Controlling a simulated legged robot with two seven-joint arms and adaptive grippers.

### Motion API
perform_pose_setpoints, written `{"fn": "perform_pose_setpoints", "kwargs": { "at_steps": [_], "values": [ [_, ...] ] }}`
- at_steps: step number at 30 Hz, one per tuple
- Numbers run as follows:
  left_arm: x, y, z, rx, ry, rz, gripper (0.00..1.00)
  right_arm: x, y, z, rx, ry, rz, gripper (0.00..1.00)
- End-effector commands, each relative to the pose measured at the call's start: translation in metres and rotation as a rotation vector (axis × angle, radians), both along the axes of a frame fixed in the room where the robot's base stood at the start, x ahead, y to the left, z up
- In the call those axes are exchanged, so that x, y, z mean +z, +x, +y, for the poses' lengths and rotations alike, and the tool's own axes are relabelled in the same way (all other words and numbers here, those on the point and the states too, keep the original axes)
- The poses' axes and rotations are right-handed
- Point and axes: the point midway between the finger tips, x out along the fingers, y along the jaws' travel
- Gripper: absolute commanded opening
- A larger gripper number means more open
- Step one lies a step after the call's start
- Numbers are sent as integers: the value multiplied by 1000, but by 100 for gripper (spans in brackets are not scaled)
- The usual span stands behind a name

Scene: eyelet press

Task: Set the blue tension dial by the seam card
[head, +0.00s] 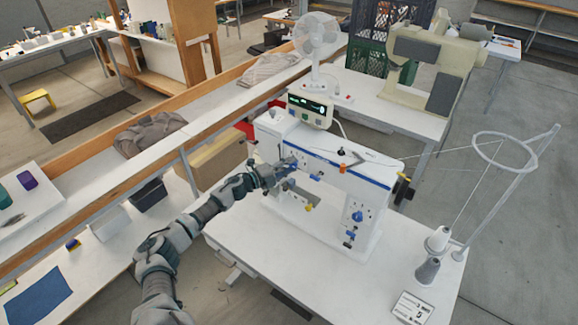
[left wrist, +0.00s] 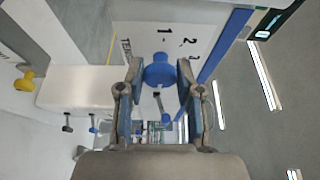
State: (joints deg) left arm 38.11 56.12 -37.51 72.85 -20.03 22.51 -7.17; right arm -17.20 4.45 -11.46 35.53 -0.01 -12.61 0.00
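The blue tension dial (left wrist: 159,72) is on the white face of the sewing machine (head: 335,185), beside printed numbers and partly visible lettering. My left gripper (head: 287,168) is at the machine's left end. In the left wrist view its two fingers stand on either side of the dial, with a narrow gap appearing at each side, so it looks open around the dial. In the head view the gripper hides most of the dial. The seam card (head: 413,308) lies on the table's front right, its print too small to read surely. My right gripper is not in view.
A thread stand with a ring (head: 503,150) and thread cones (head: 438,240) stands right of the machine. A small display box (head: 310,108) sits on top of it. Other blue knobs (head: 357,217) are on the machine's lower right. The white table (head: 300,255) is clear in front.

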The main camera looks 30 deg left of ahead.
Motion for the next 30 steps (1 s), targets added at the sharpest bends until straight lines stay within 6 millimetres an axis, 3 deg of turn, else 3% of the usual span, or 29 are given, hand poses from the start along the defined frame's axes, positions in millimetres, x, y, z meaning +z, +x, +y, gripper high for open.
{"fn": "perform_pose_setpoints", "kwargs": {
  "at_steps": [1,3,14,30],
  "values": [
    [-8,-1,-3,-6,3,12,47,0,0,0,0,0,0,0],
    [-8,-1,-3,-5,2,11,59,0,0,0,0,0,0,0],
    [-4,-5,1,-2,1,6,59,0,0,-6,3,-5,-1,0],
    [-9,-89,45,-3,0,13,59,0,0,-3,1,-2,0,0]
  ]
}}
